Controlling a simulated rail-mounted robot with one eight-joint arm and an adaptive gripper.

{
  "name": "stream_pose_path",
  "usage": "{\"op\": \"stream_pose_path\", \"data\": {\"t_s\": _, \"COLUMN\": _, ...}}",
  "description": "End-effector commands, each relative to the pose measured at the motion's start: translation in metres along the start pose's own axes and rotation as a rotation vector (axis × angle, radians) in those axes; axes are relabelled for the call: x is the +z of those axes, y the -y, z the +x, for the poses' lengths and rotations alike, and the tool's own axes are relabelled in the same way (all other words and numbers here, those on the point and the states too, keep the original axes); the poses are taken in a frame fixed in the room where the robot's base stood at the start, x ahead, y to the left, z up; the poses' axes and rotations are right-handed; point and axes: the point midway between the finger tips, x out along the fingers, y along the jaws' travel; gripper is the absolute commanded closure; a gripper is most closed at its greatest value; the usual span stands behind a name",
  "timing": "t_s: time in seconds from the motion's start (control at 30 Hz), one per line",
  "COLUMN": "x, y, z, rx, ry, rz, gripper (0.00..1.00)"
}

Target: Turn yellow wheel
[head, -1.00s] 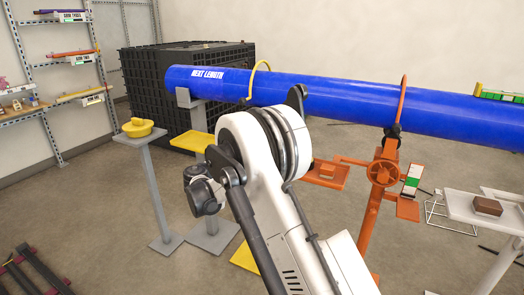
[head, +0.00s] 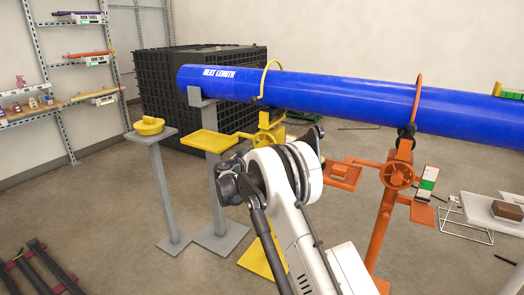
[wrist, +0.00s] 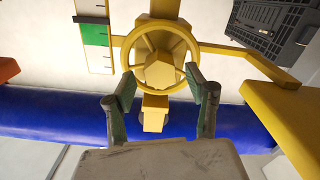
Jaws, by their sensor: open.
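The yellow wheel (wrist: 163,72) is large in the wrist view, with a round rim, spokes and a raised hub, on a yellow stand. In the head view the yellow stand (head: 271,121) shows just past my arm, which hides much of it. My gripper (wrist: 160,78) is open, with one dark finger on each side of the wheel's near part and the hub between them in the picture. I see nothing gripped, and cannot tell whether the fingertips touch the rim. My gripper is hidden behind my arm in the head view.
A long blue pipe (head: 340,93) runs across the stands. An orange wheel (head: 398,176) is on an orange stand to the right. A yellow tray (head: 205,141) and a grey pedestal with a yellow part (head: 149,126) stand left. A black crate (head: 160,90) is behind.

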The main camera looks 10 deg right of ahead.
Motion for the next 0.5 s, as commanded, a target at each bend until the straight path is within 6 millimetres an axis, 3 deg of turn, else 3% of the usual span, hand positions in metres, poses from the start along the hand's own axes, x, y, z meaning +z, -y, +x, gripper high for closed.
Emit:
{"op": "stream_pose_path", "data": {"t_s": 0.2, "x": 0.001, "y": 0.000, "z": 0.027, "rx": 0.001, "ry": 0.000, "rz": 0.000, "gripper": 0.49}}
{"op": "stream_pose_path", "data": {"t_s": 0.5, "x": 0.000, "y": 0.000, "z": 0.035, "rx": -0.001, "ry": 0.000, "rz": 0.000, "gripper": 0.49}}
